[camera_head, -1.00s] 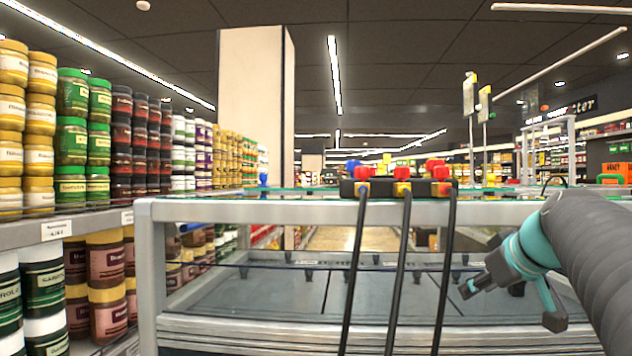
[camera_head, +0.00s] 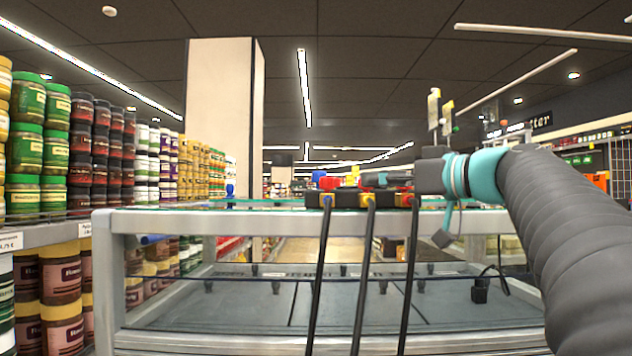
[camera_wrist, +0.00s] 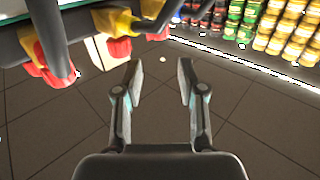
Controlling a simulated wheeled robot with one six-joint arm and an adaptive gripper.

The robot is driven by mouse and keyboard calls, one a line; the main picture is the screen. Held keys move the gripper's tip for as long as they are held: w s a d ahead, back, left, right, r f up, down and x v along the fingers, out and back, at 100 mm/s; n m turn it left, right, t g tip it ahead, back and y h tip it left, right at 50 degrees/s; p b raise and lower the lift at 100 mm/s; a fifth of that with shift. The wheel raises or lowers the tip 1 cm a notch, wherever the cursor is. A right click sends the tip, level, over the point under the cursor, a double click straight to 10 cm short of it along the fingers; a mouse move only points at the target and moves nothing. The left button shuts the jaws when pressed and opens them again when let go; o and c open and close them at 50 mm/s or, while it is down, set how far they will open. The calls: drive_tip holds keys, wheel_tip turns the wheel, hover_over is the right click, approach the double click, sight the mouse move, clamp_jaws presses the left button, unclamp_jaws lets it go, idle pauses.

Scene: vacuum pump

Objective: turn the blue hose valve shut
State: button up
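A dark valve block (camera_head: 345,200) with red and yellow parts and black hoses sits on the glass-topped counter. A small blue knob (camera_head: 317,175) shows at its left end, partly behind a red handle (camera_head: 330,183). No blue knob is clear in that view.
Another blue object (camera_head: 230,190) stands on the counter's glass further left. The counter's metal frame (camera_head: 280,218) runs across in front, with hoses hanging over it. Shelves of jars (camera_head: 100,150) line the left. A pale pillar (camera_head: 222,120) stands behind.

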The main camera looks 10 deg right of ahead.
sight(332, 181)
drive_tip(key=p+x, duration=0.1)
drive_tip(key=x, duration=1)
drive_tip(key=shift+w+a, duration=0.25)
clamp_jaws()
